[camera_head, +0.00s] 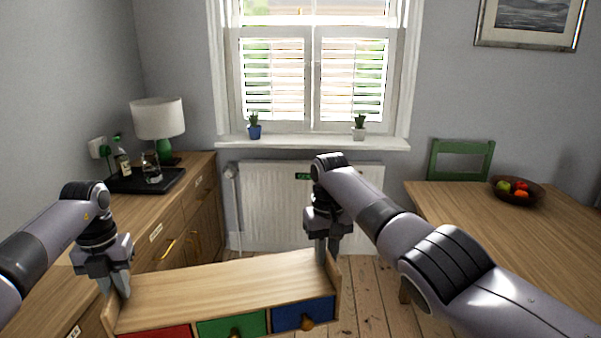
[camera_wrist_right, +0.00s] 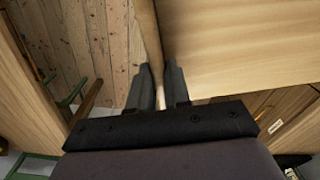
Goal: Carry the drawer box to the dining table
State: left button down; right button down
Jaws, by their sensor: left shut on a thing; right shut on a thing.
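The drawer box (camera_head: 215,287) is a wooden box with a flat top, raised side panels and red, green and blue drawer fronts with knobs. It is at the bottom middle of the head view, its lower part cut off. My left gripper (camera_head: 120,287) is shut on its left side panel. My right gripper (camera_head: 327,256) is shut on its right side panel; the right wrist view shows the fingers (camera_wrist_right: 161,88) on either side of the panel edge, beside the box top (camera_wrist_right: 235,45). The dining table (camera_head: 520,230) is wooden and stands at the right.
A wooden sideboard (camera_head: 195,192) runs along the left wall with a lamp (camera_head: 158,120) and a black tray (camera_head: 145,181). A fruit bowl (camera_head: 517,191) is on the dining table, and a green chair (camera_head: 461,158) stands behind it. Bare floorboards (camera_head: 367,290) show between sideboard and table. A radiator (camera_head: 268,205) is under the window.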

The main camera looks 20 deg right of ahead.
aim_at(573, 264)
jog(key=i+z, duration=0.35)
jog(key=i+j+z, duration=0.15)
jog(key=i+z, duration=0.2)
jog(key=i, duration=0.2)
jog(key=i+z, duration=0.45)
jog(key=i+l+z, duration=0.1)
jog(key=i+z, duration=0.2)
jog(key=z, duration=0.2)
jog(key=i+z, duration=0.25)
jog(key=z, duration=0.25)
jog(key=i+j+z, duration=0.2)
jog(key=z, duration=0.3)
jog(key=i+j+z, duration=0.1)
jog(key=i+z, duration=0.15)
jog(key=i+j+z, duration=0.25)
jog(key=i, duration=0.2)
